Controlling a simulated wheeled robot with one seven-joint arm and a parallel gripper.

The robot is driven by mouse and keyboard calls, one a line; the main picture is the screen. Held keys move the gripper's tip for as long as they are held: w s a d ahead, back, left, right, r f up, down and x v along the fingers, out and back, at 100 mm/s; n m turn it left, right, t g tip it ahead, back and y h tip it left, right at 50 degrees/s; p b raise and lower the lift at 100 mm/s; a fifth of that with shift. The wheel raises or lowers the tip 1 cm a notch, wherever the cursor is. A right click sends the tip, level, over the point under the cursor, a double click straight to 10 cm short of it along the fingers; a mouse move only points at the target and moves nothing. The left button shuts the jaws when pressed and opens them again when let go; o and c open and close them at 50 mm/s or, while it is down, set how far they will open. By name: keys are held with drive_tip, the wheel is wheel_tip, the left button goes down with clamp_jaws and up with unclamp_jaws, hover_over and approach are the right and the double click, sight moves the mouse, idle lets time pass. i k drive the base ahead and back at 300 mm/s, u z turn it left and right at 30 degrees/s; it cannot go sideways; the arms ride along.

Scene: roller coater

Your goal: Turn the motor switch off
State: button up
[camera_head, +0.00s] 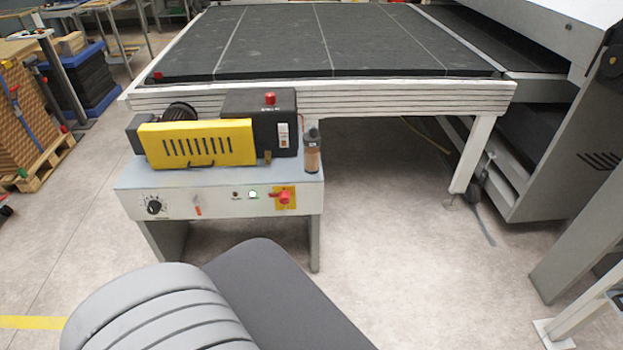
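The roller coater's control panel (220,204) is the pale front face of a low bench in the middle left. It carries a black dial (154,207), a small orange-red lever (197,206), a lit greenish-white button (253,194) and a red rotary switch (284,198) on a yellow plate. A black box (259,118) on the bench has a red button (270,98) on top and a small white control plate (283,135). The labels are too small to read, so I cannot tell which control is the motor switch. My gripper is not in view.
A yellow slotted cover (196,143) and a dark bottle (312,152) stand on the bench. A large black-topped table (330,40) stands behind. Grey machinery (560,130) is at right. Floor (400,240) is clear right of the bench. My grey body parts fill the lower middle.

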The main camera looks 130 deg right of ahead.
sight(284, 196)
drive_tip(key=z, duration=0.85)
drive_tip(key=k, duration=1.55)
drive_tip(key=z, duration=0.45)
